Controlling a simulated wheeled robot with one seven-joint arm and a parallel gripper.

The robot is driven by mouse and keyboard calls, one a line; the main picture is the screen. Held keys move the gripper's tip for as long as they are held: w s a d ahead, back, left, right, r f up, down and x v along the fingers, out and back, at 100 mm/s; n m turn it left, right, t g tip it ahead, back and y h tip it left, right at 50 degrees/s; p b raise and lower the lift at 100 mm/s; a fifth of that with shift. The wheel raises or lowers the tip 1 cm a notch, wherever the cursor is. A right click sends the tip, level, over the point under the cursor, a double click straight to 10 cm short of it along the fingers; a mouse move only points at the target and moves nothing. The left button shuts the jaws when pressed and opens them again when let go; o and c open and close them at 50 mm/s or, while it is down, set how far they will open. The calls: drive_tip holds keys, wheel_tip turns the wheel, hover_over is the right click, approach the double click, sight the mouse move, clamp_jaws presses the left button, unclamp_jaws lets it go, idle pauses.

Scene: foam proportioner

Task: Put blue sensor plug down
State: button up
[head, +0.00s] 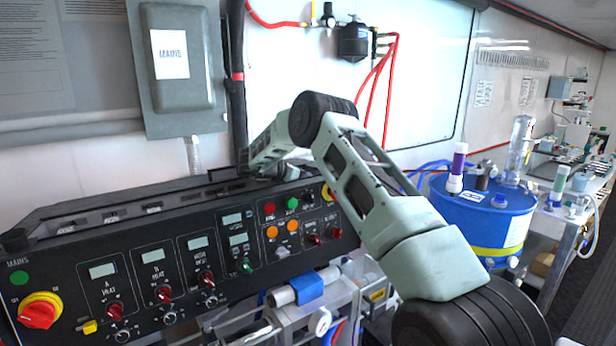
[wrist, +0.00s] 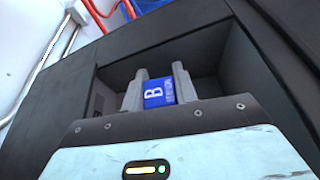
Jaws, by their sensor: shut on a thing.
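The plug and fingers are in or just over a dark, box-like recess (wrist: 208,55) in a black surface. I cannot tell whether the plug touches the recess floor. In the head view my arm reaches to the back top edge of the black control console (head: 130,262). The plug cannot be made out there, and the fingers are not clear.
The console front carries several knobs, lights and displays. A grey mains box (head: 178,105) and a black vertical pipe (head: 238,90) are on the wall close behind. A blue drum (head: 480,215) stands on the right.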

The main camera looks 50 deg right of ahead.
drive_tip(key=shift+f+b, duration=0.2)
drive_tip(key=shift+b, duration=0.1)
drive_tip(key=o, duration=1)
drive_tip(key=shift+c, duration=0.2)
drive_tip(key=shift+r, duration=0.1)
drive_tip(key=shift+r+p, duration=0.15)
drive_tip(key=shift+p, duration=0.15)
drive_tip(key=shift+w+a, duration=0.15)
drive_tip(key=shift+a, duration=0.15)
drive_tip(key=b+v, duration=0.5)
drive_tip(key=v, duration=0.6)
drive_tip(key=shift+a+b, duration=0.2)
drive_tip(key=shift+b, duration=0.1)
drive_tip(key=shift+r, duration=0.15)
